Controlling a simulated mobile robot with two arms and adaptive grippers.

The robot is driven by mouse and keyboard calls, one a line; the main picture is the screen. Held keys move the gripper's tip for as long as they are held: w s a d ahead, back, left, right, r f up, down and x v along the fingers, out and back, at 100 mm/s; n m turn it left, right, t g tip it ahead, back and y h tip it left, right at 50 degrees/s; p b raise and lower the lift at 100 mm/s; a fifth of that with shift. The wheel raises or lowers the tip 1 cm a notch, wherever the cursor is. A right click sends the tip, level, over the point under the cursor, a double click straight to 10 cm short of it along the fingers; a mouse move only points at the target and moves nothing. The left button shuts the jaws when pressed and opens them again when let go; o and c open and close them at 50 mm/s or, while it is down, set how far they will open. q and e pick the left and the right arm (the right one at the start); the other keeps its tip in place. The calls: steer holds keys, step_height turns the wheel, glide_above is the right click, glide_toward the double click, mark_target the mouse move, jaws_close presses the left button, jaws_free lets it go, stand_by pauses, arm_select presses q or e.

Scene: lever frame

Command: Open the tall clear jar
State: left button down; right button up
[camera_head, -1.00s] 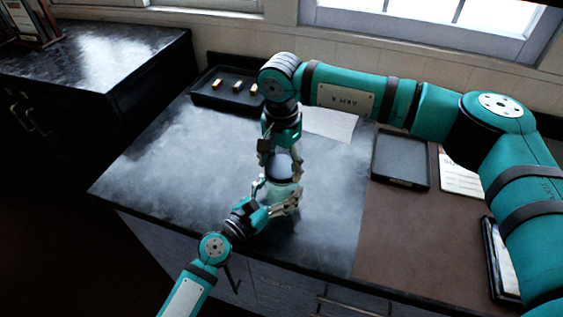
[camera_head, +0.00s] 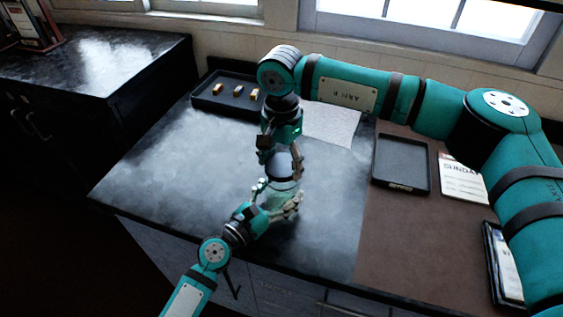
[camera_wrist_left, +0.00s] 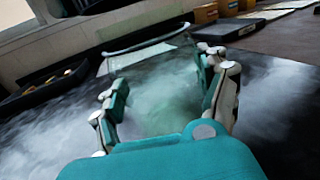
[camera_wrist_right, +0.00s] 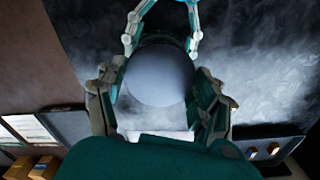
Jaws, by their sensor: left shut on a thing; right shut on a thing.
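The tall clear jar (camera_head: 279,198) is greenish and see-through and stands upright on the dark counter. Its round grey lid (camera_head: 281,171) sits at its top; whether there is a gap below the lid I cannot tell. My left gripper (camera_head: 276,203) is shut around the jar's body from the front left. The jar also shows between its fingers in the left wrist view (camera_wrist_left: 165,103). My right gripper (camera_head: 282,160) comes down from above and is shut on the lid, which fills the middle of the right wrist view (camera_wrist_right: 158,76). The fingers partly hide jar and lid.
A black tray (camera_head: 212,104) with several small blocks stands at the back left. An empty dark tray (camera_head: 401,164) and a printed card (camera_head: 462,178) lie on the brown mat (camera_head: 400,230) at the right. The counter left of the jar is clear.

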mark_target(282, 165)
steer(key=shift+r, duration=0.1)
steer(key=shift+r, duration=1.9)
arm_select(q)
jaws_free()
steer(key=shift+s, duration=0.1)
